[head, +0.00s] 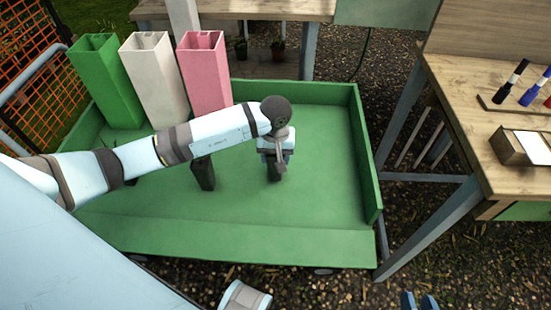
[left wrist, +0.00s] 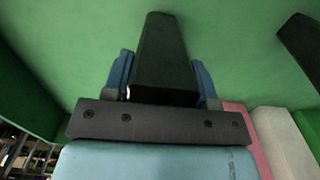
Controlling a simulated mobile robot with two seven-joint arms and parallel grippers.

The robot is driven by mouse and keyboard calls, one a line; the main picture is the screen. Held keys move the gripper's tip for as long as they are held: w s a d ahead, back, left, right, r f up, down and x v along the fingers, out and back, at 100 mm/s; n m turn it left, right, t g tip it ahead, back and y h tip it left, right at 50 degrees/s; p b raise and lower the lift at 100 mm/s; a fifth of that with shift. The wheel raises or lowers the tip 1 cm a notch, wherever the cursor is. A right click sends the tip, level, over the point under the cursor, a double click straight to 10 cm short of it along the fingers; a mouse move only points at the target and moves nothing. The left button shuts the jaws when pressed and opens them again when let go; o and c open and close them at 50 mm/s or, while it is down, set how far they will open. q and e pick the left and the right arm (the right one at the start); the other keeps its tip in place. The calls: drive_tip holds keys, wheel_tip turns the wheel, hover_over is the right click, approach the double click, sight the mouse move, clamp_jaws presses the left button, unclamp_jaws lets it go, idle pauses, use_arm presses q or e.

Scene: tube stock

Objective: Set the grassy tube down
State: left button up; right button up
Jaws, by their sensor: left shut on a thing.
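My left gripper (head: 277,166) is shut on a dark, blackish-green square tube (head: 273,173) over the green cart bed. In the left wrist view the dark tube (left wrist: 163,55) sits between the two blue fingers (left wrist: 163,80), its far end pointing to the green floor. I cannot tell whether that end touches the floor. A bright green tube (head: 108,85) stands at the cart's back left, away from the gripper. My right gripper (head: 418,301) shows only as two blue fingertips at the bottom edge, slightly apart with nothing seen between them.
The green cart (head: 320,215) has low walls. A white tube (head: 156,80) and a pink tube (head: 206,75) stand at its back. Another dark tube (head: 204,174) stands left of the held one. The bed's right side is clear. A wooden table (head: 470,95) stands to the right.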

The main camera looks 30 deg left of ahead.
use_arm(q)
drive_tip(key=shift+f, duration=0.55)
drive_tip(key=shift+f, duration=0.15)
drive_tip(key=o, duration=1)
